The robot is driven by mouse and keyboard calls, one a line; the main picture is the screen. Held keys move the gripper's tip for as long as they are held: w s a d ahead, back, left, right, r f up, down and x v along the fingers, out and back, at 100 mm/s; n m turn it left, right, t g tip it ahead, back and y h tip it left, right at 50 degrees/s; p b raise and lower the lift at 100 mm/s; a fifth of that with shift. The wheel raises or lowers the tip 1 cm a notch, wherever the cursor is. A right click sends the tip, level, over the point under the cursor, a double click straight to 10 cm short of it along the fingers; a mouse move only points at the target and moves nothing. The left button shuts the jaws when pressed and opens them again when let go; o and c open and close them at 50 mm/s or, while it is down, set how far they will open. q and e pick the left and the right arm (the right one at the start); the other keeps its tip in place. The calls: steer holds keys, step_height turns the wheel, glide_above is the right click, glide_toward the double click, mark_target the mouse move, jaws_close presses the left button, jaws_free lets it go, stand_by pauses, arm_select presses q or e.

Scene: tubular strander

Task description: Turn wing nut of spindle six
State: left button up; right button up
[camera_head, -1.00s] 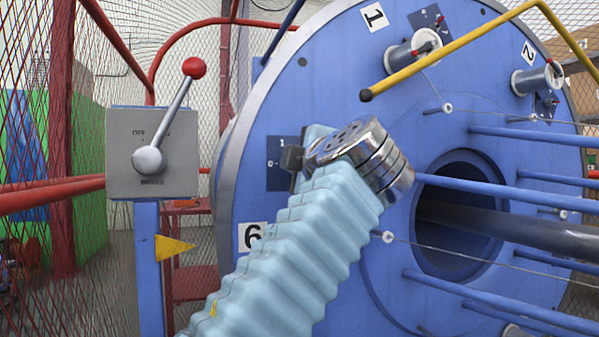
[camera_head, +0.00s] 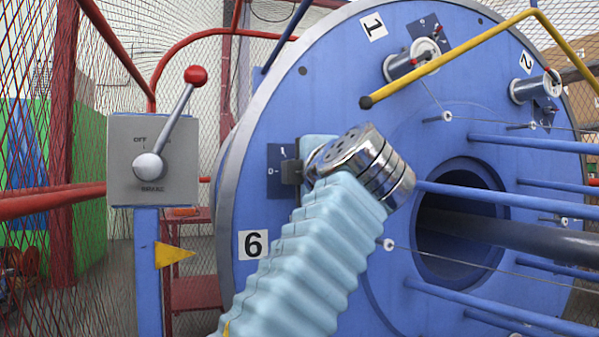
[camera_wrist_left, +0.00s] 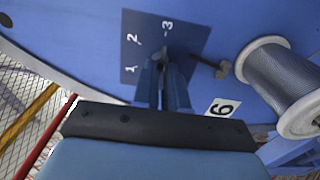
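The spindle six dial plate, dark blue with the numbers 1, 2 and 3, is on the blue disc in the left wrist view (camera_wrist_left: 190,45). It also shows above the "6" label in the head view (camera_head: 274,180). My left gripper (camera_wrist_left: 163,68) has its two fingers at the middle of this plate, close together around a small dark part, perhaps the wing nut. The fingers largely hide that part, and whether they clamp it is unclear. In the head view my left gripper (camera_head: 291,172) is partly behind my wrist. My right gripper is not in view.
A wire spool (camera_wrist_left: 285,85) sits close right of the left fingers, with a dark bolt-like piece (camera_wrist_left: 218,68) between. A yellow bar (camera_head: 450,57) crosses above my arm. Blue rods (camera_head: 500,193) stand out right. A grey lever box (camera_head: 152,185) is left of the disc (camera_head: 330,100).

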arm_select(q)
steer(key=o, duration=0.4)
steer(key=shift+c, duration=0.2)
steer(key=b+v, duration=0.3)
steer(key=v, duration=1.1)
